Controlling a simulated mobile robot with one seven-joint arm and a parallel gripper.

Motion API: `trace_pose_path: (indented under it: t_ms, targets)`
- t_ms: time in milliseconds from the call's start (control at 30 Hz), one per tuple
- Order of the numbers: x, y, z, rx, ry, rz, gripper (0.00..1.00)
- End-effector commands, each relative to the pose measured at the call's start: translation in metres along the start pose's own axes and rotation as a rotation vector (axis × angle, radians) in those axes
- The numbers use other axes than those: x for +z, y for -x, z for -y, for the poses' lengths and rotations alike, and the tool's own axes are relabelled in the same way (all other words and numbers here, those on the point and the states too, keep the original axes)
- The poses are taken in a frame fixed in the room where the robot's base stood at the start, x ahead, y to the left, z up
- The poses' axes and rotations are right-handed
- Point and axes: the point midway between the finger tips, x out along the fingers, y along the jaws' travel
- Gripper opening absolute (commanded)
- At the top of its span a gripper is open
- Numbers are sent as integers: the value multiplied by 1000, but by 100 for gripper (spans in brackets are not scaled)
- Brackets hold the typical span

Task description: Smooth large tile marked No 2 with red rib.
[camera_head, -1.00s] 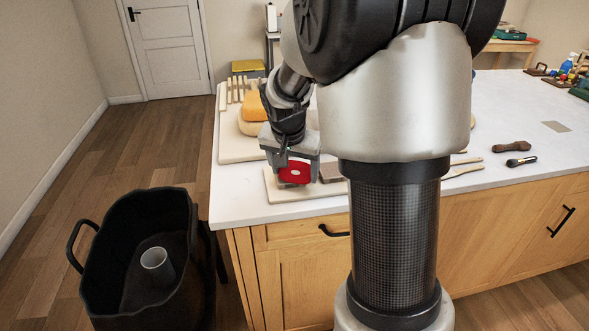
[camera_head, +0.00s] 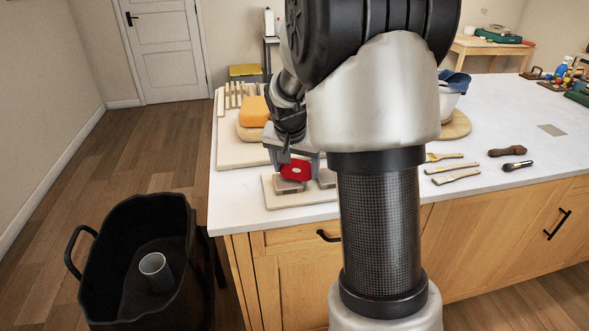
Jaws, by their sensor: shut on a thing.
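My gripper (camera_head: 293,160) is shut on the red rib (camera_head: 296,170), a flat red piece with a small pale mark. It holds the rib upright just above a greyish-brown tile (camera_head: 289,185) on a pale board (camera_head: 285,200) near the counter's front left. I cannot tell whether the rib touches the tile. A second similar tile (camera_head: 327,178) sits to the right on the board, partly hidden by my arm. No number on either tile is readable from here.
An orange-yellow lump (camera_head: 253,112) sits on a board behind my gripper. A white bowl (camera_head: 447,103) stands behind my arm. A black bin (camera_head: 140,265) stands on the floor at left.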

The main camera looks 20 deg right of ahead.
Motion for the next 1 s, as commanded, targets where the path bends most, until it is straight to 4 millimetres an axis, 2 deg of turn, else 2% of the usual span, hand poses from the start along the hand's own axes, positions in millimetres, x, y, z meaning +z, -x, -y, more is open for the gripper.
trace_pose_path:
  t_ms: [1000]
  targets:
    - [-31,-15,0,2,1,2,52]
